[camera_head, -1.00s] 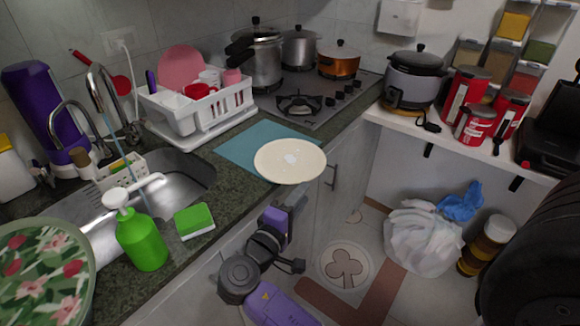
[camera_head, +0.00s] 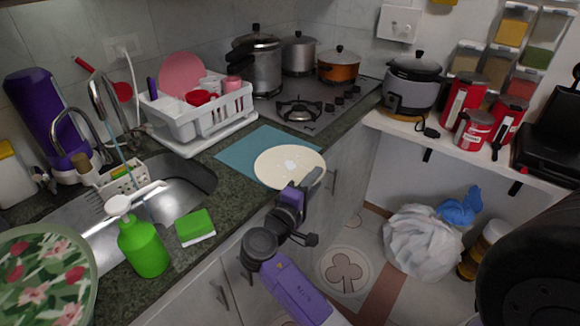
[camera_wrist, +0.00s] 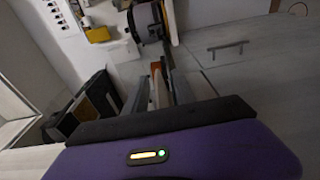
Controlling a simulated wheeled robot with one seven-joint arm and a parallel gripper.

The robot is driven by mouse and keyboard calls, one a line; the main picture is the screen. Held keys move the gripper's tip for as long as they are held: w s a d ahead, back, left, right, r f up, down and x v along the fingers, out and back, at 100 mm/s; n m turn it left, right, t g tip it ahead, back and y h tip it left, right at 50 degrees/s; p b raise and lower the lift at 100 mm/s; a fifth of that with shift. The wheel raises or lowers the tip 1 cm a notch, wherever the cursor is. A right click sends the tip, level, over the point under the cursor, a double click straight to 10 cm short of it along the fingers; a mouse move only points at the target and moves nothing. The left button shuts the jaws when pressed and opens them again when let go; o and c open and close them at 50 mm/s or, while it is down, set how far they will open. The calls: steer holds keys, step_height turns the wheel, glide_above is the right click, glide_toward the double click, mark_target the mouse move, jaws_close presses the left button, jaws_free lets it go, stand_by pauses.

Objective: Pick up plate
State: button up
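The cream plate (camera_head: 285,162) lies at the front edge of the counter, partly over a blue-teal mat (camera_head: 240,148), with its right front rim toward the edge. My gripper (camera_head: 311,178) is at the plate's right front rim and overlaps it in the head view. Its fingers look apart, with a narrow gap. I cannot tell whether the rim is between them or whether they touch it. In the wrist view the fingers of my gripper (camera_wrist: 166,84) point away from the camera, and I cannot make out the plate clearly.
A green sponge (camera_head: 195,227) and a green soap bottle (camera_head: 143,245) stand on the counter left of my arm. A white dish rack (camera_head: 203,120) and the stove (camera_head: 312,102) are behind. Cabinet fronts lie below the counter edge. A white bag (camera_head: 421,240) is on the floor.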

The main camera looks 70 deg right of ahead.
jaws_close()
stand_by(1.4)
